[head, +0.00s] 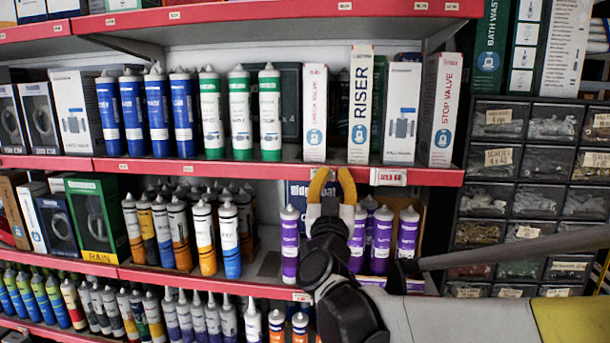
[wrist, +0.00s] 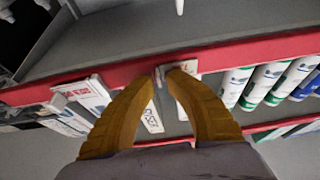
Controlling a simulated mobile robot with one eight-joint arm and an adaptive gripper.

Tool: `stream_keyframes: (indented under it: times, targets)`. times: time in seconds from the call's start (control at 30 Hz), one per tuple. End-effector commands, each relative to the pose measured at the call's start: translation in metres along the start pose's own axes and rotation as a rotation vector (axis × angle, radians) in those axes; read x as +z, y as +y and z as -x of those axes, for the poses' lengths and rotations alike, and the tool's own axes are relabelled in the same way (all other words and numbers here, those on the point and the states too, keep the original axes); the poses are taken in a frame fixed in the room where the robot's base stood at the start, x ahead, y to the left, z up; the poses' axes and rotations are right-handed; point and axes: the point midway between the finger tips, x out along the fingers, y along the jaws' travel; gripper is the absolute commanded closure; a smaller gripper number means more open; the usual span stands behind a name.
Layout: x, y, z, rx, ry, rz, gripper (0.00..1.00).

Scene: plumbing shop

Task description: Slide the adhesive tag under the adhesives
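A larger white price tag (head: 388,177) sits on the red middle shelf edge, below the white boxes. In the wrist view a white tag (wrist: 185,67) shows on the red edge, partly hidden by the fingertips. My gripper (head: 332,172) has yellow fingers, slightly apart, at the shelf edge left of the larger tag. In the wrist view its fingertips (wrist: 160,72) leave a narrow gap; I cannot tell whether they touch the tag. White-and-green tubes (head: 240,112) stand on the shelf left of the gripper, beside blue tubes (head: 157,113). Tubes also show in the wrist view (wrist: 267,82). Which are the adhesives is unclear.
The RISER box (head: 360,105) and the STOP VALVE box (head: 442,110) stand above the larger tag. Purple tubes (head: 381,240) stand on the shelf below, partly behind my arm. Small parts drawers (head: 527,160) are at right. Small labels (head: 188,168) dot the red edge under the tubes.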

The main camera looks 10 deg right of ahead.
Motion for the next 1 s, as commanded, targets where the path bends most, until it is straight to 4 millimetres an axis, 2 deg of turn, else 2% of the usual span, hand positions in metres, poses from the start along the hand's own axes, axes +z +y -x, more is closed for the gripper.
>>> stream_keyframes:
  times: [0.03,0.07,0.1,0.33,0.47,0.67,1.0]
  targets:
    - [0.000,0.000,0.000,0.000,0.000,0.000,0.86]
    - [0.000,0.000,0.000,0.000,0.000,0.000,0.95]
    - [0.000,0.000,0.000,0.000,0.000,0.000,1.00]
    - [0.000,-0.001,0.000,0.000,0.000,0.000,1.00]
    - [0.001,-0.011,0.001,-0.001,0.000,-0.003,1.00]
    - [0.002,-0.052,0.002,-0.004,0.000,-0.003,1.00]
    - [0.002,-0.143,0.002,-0.003,0.000,-0.002,1.00]
